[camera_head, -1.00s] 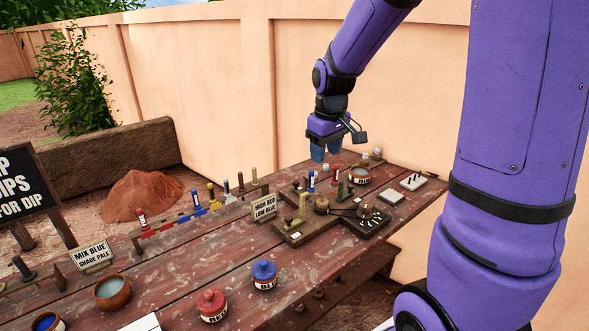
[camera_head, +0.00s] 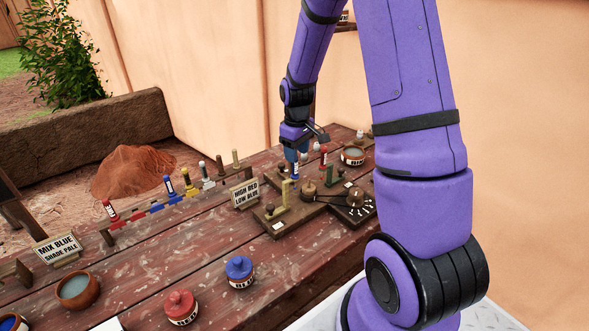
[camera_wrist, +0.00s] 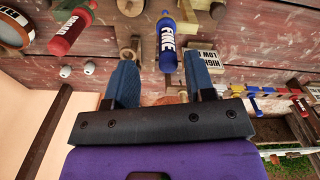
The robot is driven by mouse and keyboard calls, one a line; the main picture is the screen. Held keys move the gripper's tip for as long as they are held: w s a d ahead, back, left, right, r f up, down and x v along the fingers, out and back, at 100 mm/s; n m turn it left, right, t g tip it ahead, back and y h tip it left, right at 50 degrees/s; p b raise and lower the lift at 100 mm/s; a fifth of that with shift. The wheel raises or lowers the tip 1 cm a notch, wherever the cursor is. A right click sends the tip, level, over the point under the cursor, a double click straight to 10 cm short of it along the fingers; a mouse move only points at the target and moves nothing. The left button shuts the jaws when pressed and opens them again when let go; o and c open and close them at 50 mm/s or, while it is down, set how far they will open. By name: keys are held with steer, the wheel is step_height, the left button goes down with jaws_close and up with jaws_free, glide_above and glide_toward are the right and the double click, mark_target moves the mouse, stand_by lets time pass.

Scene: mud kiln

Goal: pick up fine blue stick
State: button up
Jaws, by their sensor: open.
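The fine blue stick (camera_wrist: 167,45) stands out in the wrist view as a dark blue cylinder with a white label reading FINE. In the head view the fine blue stick (camera_head: 294,172) is just below my fingertips, partly covered by them. My gripper (camera_head: 297,154) points down over the wooden stand. In the wrist view my gripper (camera_wrist: 161,55) has its two blue fingers apart, with the stick's near end appearing between them. I cannot tell how much height separates them.
A red stick (camera_wrist: 72,28) stands close to the blue one. A HIGH RED LOW BLUE sign (camera_head: 245,194) stands left of the stand. A rack (camera_head: 165,204) holds several coloured sticks. A bowl (camera_head: 352,156) is at right. Lidded red (camera_head: 180,306) and blue (camera_head: 240,271) pots stand in front.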

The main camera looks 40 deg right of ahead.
mark_target(295, 175)
steer(key=shift+a+f, duration=0.2)
steer(key=shift+f, duration=1.15)
steer(key=shift+a+f, duration=0.2)
steer(key=shift+f, duration=1.15)
jaws_close()
